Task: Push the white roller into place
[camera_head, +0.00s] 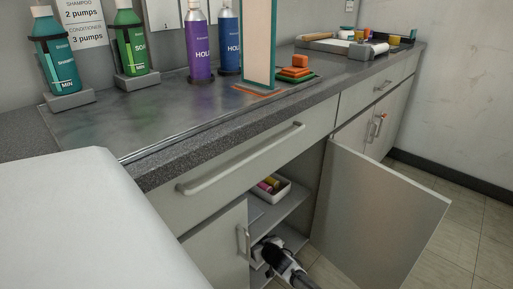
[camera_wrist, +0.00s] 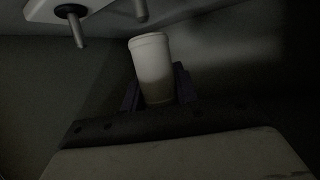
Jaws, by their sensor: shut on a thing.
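The white roller (camera_wrist: 152,62) shows in the wrist view as a pale cylinder with a rimmed end. It stands out between the two dark fingers of my gripper (camera_wrist: 157,92), which is shut on it. In the head view my gripper (camera_head: 263,252) is inside the lower part of the open cabinet, below the shelf. I cannot make out the roller clearly there. In the wrist view a pale fitting (camera_wrist: 62,12) with short pegs is at the upper left, apart from the roller. The roller's lower part is hidden by the gripper.
The open cabinet door (camera_head: 375,215) stands to the right of my arm. A white bin (camera_head: 270,188) with coloured rolls sits on the shelf above. A closed door with a handle (camera_head: 243,243) is close on the left. The cabinet interior is dark and tight.

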